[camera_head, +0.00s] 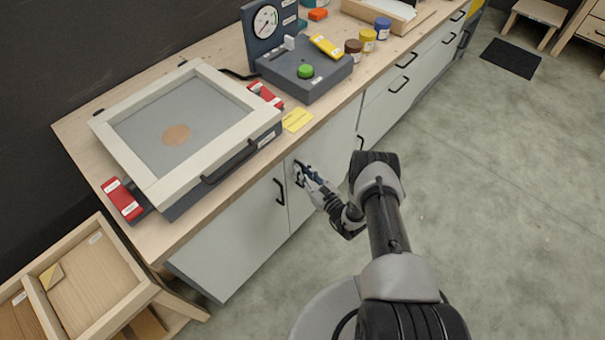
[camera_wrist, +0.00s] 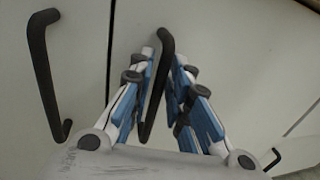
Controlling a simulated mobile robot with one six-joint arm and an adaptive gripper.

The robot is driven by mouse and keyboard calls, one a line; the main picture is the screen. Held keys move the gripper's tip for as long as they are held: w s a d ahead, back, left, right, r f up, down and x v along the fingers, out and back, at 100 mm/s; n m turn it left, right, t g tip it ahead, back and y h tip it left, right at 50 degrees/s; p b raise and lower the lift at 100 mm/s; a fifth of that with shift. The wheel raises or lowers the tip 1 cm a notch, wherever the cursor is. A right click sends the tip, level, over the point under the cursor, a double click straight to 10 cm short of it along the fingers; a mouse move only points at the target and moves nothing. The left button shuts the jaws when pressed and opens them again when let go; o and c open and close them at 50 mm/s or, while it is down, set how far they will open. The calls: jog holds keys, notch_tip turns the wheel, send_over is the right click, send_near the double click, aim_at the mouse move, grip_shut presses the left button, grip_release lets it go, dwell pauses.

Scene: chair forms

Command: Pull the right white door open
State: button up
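The right white door (camera_head: 332,147) is in the cabinet front under the bench and looks flush in its frame. Its black bar handle (camera_wrist: 163,42) runs between my gripper's fingers in the wrist view. My gripper (camera_head: 302,173) is at this handle in the head view. In the wrist view my gripper (camera_wrist: 160,88) has a blue-padded finger on each side of the bar, close against it, and appears shut on it. The exact contact is hard to see. My fingers and wrist hide part of the door in the head view.
The left white door (camera_head: 235,240) has its own black handle (camera_head: 280,192), just left of my gripper. Another dark handle (camera_head: 359,145) is close to my arm. A framed press (camera_head: 180,125) stands on the bench. The grey floor (camera_head: 490,200) to the right is clear.

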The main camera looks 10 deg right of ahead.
jog(key=shift+w+a, duration=0.15)
jog(key=shift+w, duration=0.15)
jog(key=shift+c, duration=0.3)
grip_shut()
